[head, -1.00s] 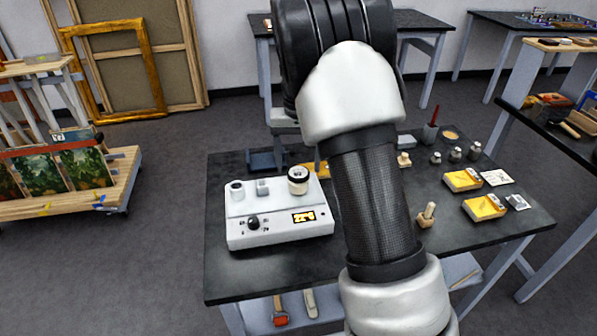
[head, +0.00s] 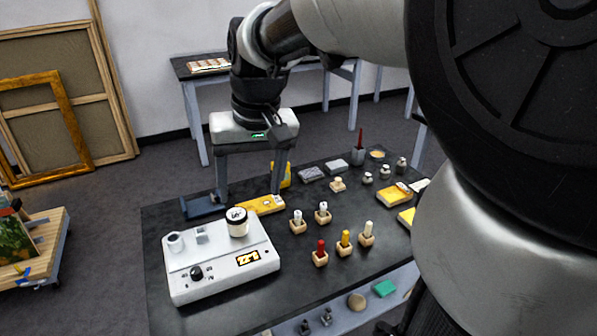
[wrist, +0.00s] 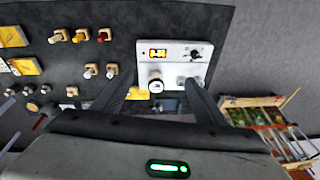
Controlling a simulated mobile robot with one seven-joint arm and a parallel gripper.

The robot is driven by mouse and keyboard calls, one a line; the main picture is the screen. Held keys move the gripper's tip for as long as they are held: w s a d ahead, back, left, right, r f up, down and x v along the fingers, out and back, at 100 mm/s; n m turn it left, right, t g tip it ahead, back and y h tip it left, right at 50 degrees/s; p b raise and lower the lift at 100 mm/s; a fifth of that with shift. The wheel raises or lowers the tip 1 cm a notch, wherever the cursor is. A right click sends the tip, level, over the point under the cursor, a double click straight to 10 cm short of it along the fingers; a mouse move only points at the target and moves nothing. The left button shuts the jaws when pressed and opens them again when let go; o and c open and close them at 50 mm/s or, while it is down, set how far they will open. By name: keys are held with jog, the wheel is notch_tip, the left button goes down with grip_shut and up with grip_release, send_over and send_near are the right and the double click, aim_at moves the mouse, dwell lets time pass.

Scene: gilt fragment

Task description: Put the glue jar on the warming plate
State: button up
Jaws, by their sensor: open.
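The white box-shaped unit with a dial and a lit yellow display (head: 212,277) stands at the table's left; I take it for the warming plate. A white jar with a dark band (head: 238,222), probably the glue jar, stands upright on its right rear part. The jar (wrist: 156,86) and the unit (wrist: 177,55) also show in the wrist view. My gripper (head: 249,193) is open and empty, pointing down behind the jar, apart from it. In the wrist view the jar appears between the lines of my fingers (wrist: 157,84).
A small cup (head: 175,242) and a grey block (head: 203,236) sit on the unit's left part. Several small bottles in wooden blocks (head: 345,241) stand to its right. A blue-grey tray (head: 198,206) and a yellow piece (head: 262,205) lie behind it. The table's front strip is clear.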

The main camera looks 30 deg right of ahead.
jog(key=s+n+t, duration=0.1)
jog(key=s+t, duration=0.2)
jog(key=s, duration=1)
jog(key=shift+s+a+h, duration=0.3)
jog(key=shift+h, duration=0.1)
